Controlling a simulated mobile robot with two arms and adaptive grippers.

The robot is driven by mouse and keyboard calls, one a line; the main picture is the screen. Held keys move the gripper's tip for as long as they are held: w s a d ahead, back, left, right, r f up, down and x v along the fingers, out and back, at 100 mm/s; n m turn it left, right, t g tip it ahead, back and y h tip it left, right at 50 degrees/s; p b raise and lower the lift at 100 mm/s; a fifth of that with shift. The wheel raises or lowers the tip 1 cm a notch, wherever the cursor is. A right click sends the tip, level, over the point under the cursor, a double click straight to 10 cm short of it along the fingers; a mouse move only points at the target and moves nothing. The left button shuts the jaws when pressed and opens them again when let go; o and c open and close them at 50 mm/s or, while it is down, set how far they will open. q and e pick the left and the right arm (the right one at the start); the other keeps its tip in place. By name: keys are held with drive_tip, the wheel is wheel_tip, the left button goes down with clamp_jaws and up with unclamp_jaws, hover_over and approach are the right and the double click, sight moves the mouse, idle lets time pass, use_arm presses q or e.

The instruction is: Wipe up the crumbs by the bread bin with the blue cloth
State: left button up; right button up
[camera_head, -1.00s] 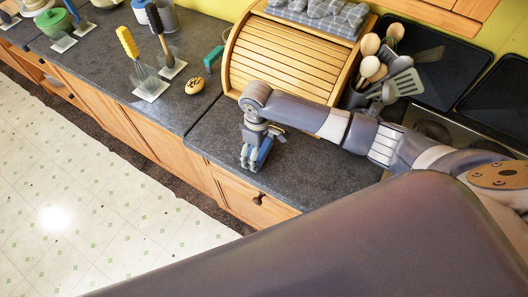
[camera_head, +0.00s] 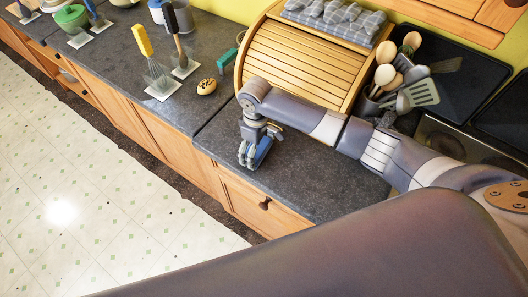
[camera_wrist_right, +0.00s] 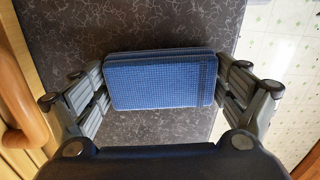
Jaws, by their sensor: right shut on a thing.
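The blue cloth (camera_wrist_right: 160,80) is a folded rectangular pad in the right wrist view, held between the two fingers of my right gripper (camera_wrist_right: 165,85). In the head view my right gripper (camera_head: 254,152) is low over the grey counter in front of the wooden bread bin (camera_head: 300,60), and a bit of blue cloth (camera_head: 264,150) shows by its fingers. I cannot tell whether the cloth touches the counter. No crumbs can be clearly made out on the speckled counter. My left gripper is not in view.
A round seeded bun (camera_head: 207,87) and a green object (camera_head: 228,60) lie left of the bin. Brushes (camera_head: 155,65) stand on white squares further left. A utensil holder (camera_head: 372,103) with wooden spoons is right of the bin. Bare counter (camera_head: 310,185) lies in front.

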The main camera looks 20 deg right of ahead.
sight(238, 142)
drive_tip(key=shift+w+a+b, duration=0.3)
drive_tip(key=shift+w+a, duration=0.35)
drive_tip(key=shift+w, duration=0.15)
drive_tip(key=shift+w+a, duration=0.1)
drive_tip(key=shift+w+a+f+b, duration=0.2)
drive_tip(key=shift+w+a+b, duration=0.95)
drive_tip(key=shift+w+b, duration=0.25)
drive_tip(key=shift+w+a+r+b, duration=0.15)
drive_tip(key=shift+w+a+b, duration=0.2)
drive_tip(key=shift+w+a, duration=0.25)
drive_tip(key=shift+w+d, duration=0.1)
drive_tip(key=shift+r, duration=0.15)
